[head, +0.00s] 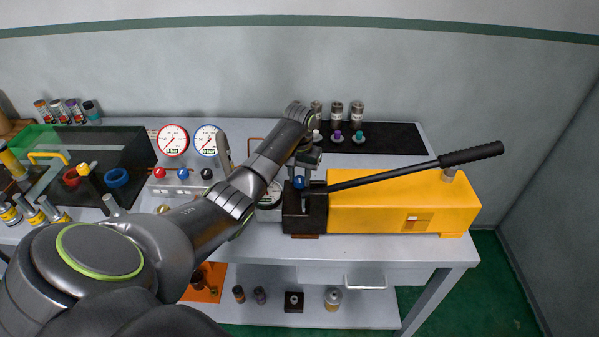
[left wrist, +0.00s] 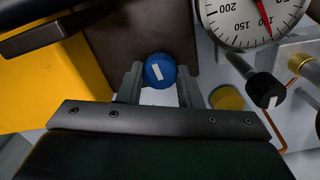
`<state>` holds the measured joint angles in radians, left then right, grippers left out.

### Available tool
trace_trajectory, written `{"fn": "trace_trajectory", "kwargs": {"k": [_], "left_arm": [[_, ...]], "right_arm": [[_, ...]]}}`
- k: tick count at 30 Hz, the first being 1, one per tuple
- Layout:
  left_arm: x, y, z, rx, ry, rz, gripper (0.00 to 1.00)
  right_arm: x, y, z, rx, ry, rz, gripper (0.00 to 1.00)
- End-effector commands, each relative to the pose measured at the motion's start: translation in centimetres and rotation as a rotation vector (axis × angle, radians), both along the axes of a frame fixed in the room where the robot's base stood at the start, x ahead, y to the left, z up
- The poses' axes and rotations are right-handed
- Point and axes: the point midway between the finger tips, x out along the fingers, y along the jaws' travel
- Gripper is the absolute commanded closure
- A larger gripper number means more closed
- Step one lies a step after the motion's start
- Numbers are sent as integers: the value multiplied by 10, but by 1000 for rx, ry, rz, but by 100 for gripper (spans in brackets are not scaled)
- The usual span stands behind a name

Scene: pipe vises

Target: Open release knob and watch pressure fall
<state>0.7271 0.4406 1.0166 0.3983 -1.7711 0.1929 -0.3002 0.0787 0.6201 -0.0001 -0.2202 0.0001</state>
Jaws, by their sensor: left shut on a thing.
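The yellow hand pump (head: 375,200) stands on the bench with its long black-gripped lever (head: 470,155) slanting up to the right. The blue release knob (head: 298,183) with a white mark is on the pump's dark end block (head: 305,215). In the left wrist view the knob (left wrist: 160,70) sits between the two fingertips of my left gripper (left wrist: 160,85), which is shut on it. The pressure gauge (left wrist: 252,18) beside it shows a red needle near the 100 to 150 marks; its top is cut off. My left gripper (head: 303,170) comes down from above in the head view. My right gripper is not visible.
A panel with two gauges (head: 173,140) and coloured knobs stands left of the pump. A dark mat (head: 400,138) with small capped bottles lies behind it. A glass-sided tank (head: 100,160) is at the left. The bench front right (head: 400,250) is clear.

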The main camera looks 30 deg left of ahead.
Motion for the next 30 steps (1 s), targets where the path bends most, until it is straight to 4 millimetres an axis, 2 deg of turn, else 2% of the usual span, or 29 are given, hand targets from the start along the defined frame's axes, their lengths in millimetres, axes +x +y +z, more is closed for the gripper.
{"fn": "trace_trajectory", "kwargs": {"k": [1,3,15,21,30], "left_arm": [[0,0,6,0,2,32,91],[0,0,7,0,1,88,91],[0,0,6,0,1,463,91],[0,0,4,1,-1,653,91],[1,1,2,1,-4,926,91]], "right_arm": [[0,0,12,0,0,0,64],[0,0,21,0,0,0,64],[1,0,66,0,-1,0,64],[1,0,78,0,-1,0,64],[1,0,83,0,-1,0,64]]}}
